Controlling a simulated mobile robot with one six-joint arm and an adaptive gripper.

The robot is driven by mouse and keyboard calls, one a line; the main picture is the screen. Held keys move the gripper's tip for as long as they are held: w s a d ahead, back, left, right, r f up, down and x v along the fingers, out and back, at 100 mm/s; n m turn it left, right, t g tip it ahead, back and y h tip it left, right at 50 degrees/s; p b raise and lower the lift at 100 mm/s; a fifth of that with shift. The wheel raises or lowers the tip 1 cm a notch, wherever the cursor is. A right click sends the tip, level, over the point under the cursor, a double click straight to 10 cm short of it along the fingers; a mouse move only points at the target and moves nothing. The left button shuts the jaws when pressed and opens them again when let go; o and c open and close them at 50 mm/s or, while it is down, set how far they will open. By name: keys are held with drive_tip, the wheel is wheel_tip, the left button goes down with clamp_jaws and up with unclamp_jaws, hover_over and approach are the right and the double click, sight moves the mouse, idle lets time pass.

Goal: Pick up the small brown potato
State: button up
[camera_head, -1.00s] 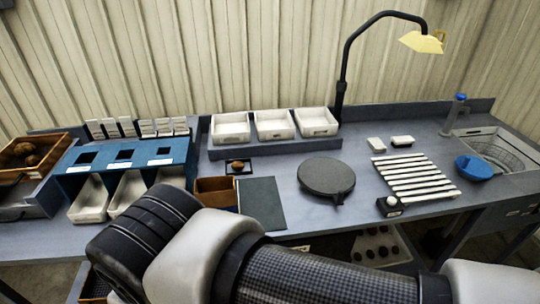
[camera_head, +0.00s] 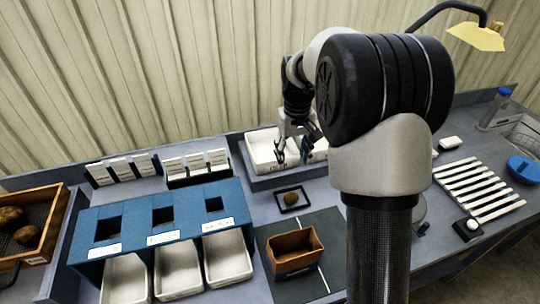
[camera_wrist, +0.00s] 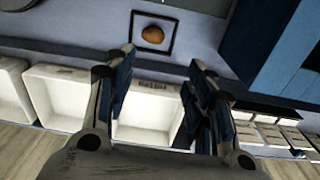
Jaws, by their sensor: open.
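A small brown potato (camera_head: 291,198) lies in a dark square frame (camera_head: 304,205) on the bench, between the white trays and the brown box. In the wrist view the potato (camera_wrist: 153,34) sits above and between my fingers, inside the black-edged square (camera_wrist: 135,53). My gripper (camera_head: 292,157) is over the white trays behind the potato. In the wrist view my gripper (camera_wrist: 162,72) has its two blue-padded fingers apart, with nothing between them but the view of a white tray below. The potato is not touched.
A brown box (camera_head: 294,263) stands in front of the potato on a dark mat. A blue sorter (camera_head: 150,218) with white bins is to the left. A crate (camera_head: 55,219) with larger potatoes is at far left. White trays (camera_head: 262,168) line the back.

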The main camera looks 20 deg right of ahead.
wheel_tip(320, 180, down, 3)
drive_tip(key=w+d, duration=0.1)
drive_tip(key=d, duration=0.1)
drive_tip(key=b, duration=0.3)
hover_over(292, 194)
wheel_tip(292, 194, down, 12)
drive_tip(key=shift+s+r, duration=0.15)
drive_tip(key=shift+f+b, duration=0.8)
drive_tip(key=shift+f, duration=2.15)
drive_tip(key=shift+r, duration=0.1)
drive_tip(key=c, duration=0.7)
